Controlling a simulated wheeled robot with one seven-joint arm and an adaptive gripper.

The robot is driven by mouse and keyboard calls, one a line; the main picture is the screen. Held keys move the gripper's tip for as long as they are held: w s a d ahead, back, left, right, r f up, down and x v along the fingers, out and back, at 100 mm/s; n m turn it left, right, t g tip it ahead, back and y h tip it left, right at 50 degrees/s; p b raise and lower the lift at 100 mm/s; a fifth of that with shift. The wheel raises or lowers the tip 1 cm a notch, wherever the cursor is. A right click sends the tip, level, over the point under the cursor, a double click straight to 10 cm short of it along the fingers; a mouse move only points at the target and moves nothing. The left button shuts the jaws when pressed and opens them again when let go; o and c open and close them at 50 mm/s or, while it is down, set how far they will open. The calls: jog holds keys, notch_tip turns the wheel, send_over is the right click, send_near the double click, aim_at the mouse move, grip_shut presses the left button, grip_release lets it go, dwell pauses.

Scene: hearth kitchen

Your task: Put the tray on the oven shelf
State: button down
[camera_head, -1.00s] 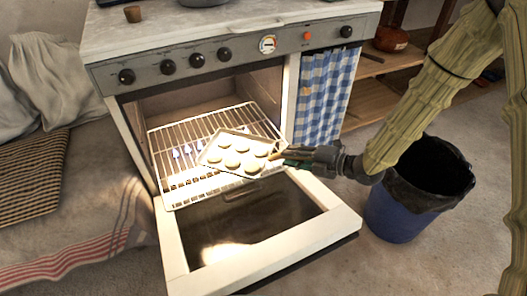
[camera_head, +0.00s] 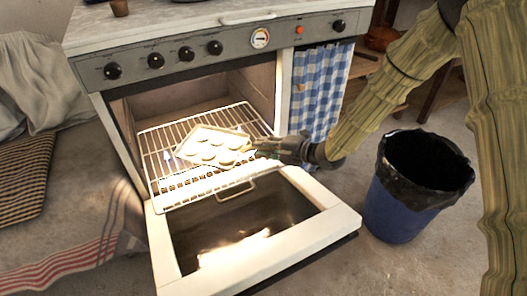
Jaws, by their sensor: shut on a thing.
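A small pale tray (camera_head: 186,153) with several round light pieces on it is in the oven opening, over the wire oven shelf (camera_head: 158,172). I cannot tell whether the tray touches the shelf. My gripper (camera_head: 258,148) is at the tray's right edge, shut on it, reaching in from the right. The fingertips are small and partly blend with the tray's edge. The oven (camera_head: 185,72) has its door (camera_head: 300,238) folded down and open.
A blue bin (camera_head: 397,208) with a black liner stands on the floor at right. A blue checked curtain (camera_head: 318,95) hangs right of the oven opening.

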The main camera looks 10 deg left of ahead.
jog(key=shift+f, duration=0.35)
jog(key=c, duration=1.3)
grip_release()
jog(key=shift+r, duration=0.15)
jog(key=shift+s+d+r+p, duration=0.1)
jog(key=shift+s+d+p, duration=0.05)
jog(key=shift+d+p, duration=0.2)
jog(key=p+v, duration=0.3)
jog(key=v, duration=0.6)
jog(key=shift+d+r, duration=0.15)
jog(key=shift+d, duration=0.05)
jog(key=shift+p+v, duration=0.35)
jog(key=shift+v, duration=0.55)
